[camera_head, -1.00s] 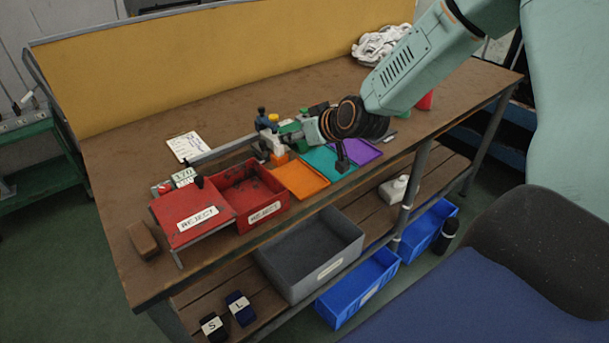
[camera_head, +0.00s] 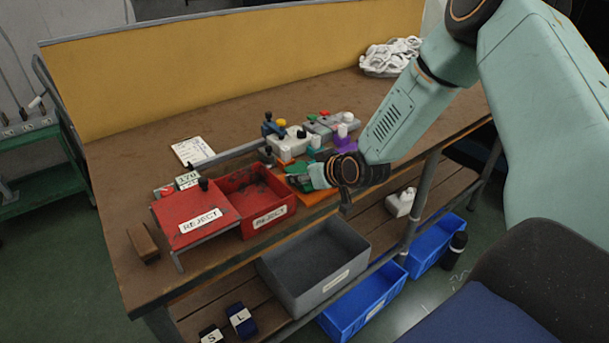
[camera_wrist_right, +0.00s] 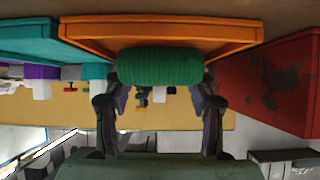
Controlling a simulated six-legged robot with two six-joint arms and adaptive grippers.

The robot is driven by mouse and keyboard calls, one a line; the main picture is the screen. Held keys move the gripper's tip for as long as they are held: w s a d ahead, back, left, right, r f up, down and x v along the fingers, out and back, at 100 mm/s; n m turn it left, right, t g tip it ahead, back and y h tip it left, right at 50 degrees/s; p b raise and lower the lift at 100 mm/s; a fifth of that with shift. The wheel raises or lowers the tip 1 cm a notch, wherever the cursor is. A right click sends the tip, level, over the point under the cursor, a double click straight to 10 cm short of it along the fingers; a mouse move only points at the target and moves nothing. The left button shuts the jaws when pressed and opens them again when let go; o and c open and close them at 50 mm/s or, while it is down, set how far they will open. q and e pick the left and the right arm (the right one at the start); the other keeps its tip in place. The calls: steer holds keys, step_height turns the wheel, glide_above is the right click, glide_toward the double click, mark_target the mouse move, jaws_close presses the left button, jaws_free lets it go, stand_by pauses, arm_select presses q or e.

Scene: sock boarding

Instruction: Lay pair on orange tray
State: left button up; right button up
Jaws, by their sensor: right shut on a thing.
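The green ribbed pair (camera_wrist_right: 160,67) is a short roll, held between the two fingers of my right gripper (camera_wrist_right: 160,85) in the right wrist view. In the head view the green pair (camera_head: 297,169) shows at the tip of my right gripper (camera_head: 304,180), over the orange tray. The orange tray (camera_head: 318,198) is partly hidden under the gripper and hand. In the right wrist view, which looks upside down, the orange tray (camera_wrist_right: 225,32) is close to the pair; I cannot tell whether they touch. My left gripper is not in view.
A red reject bin (camera_head: 268,217) stands just left of the orange tray. A grey bin (camera_head: 345,275) sits on the shelf below.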

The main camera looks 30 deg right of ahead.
steer(key=shift+s+d, duration=0.1)
steer(key=o, duration=0.8)
steer(key=shift+s, duration=0.15)
steer(key=o, duration=0.4)
steer(key=shift+w+f, duration=0.15)
steer(key=shift+w, duration=0.05)
steer(key=shift+c, duration=0.2)
steer(key=shift+s, duration=0.15)
